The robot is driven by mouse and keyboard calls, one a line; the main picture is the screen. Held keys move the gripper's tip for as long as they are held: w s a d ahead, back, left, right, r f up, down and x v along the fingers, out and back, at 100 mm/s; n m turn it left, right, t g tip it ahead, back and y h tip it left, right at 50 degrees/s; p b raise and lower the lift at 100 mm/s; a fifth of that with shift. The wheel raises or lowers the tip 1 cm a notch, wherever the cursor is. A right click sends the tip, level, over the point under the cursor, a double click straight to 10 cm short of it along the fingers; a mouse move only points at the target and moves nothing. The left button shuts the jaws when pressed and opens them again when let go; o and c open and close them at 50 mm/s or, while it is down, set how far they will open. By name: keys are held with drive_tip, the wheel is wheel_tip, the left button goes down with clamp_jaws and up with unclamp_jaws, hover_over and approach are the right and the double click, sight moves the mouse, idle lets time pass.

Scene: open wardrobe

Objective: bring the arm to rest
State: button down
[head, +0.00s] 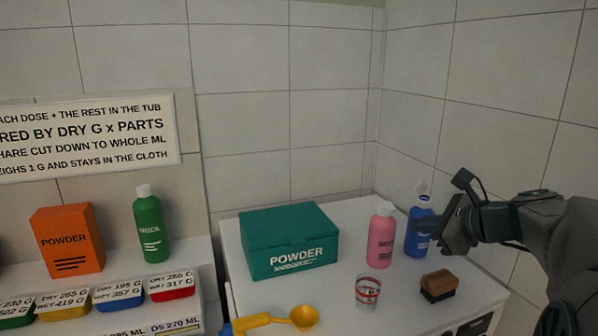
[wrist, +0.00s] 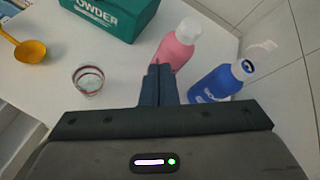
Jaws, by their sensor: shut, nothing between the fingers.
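My gripper (head: 432,222) is at the right in the head view, above the white counter, with its fingers pointing left. Its fingers also show in the wrist view (wrist: 160,75), pressed together with nothing between them. In the head view the fingers overlap the blue bottle (head: 417,240), and the pink bottle (head: 381,238) stands just left of them. In the wrist view the pink bottle (wrist: 180,45) is beyond the fingertips and the blue bottle (wrist: 216,83) is to their right. I cannot tell whether the fingers touch either bottle.
A teal powder box (head: 288,240), a small glass (head: 367,292), a yellow scoop (head: 303,318) and a brown brush (head: 438,285) stand on the white counter (head: 335,275). A shelf at left holds an orange powder box (head: 66,240), a green bottle (head: 152,225) and several labelled tubs. Tiled walls close the corner.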

drive_tip(key=s+a+f+n+g, duration=0.2)
drive_tip(key=s+a+f+n, duration=0.1)
drive_tip(key=s+n, duration=0.1)
drive_tip(key=s+a+f+n+g+h, duration=0.1)
drive_tip(key=s+a+f+n+g, duration=0.1)
drive_tip(key=s+a+f+n, duration=0.1)
drive_tip(key=s+a+f+n+g+h, duration=0.1)
drive_tip(key=s+a+f+n, duration=0.2)
drive_tip(key=s+a+n, duration=0.1)
drive_tip(key=shift+s+a+f+n+g, duration=0.15)
drive_tip(key=shift+s+a+n+g, duration=0.25)
drive_tip(key=shift+n, duration=0.4)
drive_tip(key=s+f+n+h, duration=0.1)
drive_tip(key=s+f+n, duration=0.1)
drive_tip(key=s+n, duration=0.1)
drive_tip(key=s+f+n+g+h, duration=0.1)
drive_tip(key=s+n, duration=0.2)
drive_tip(key=n, duration=0.1)
drive_tip(key=s+f+n+h, duration=0.2)
drive_tip(key=s+n, duration=0.1)
drive_tip(key=n, duration=0.1)
drive_tip(key=shift+a+f, duration=0.1)
drive_tip(key=shift+f, duration=0.25)
drive_tip(key=shift+s+f+n, duration=0.15)
drive_tip(key=shift+s+n, duration=0.1)
drive_tip(key=shift+n, duration=0.25)
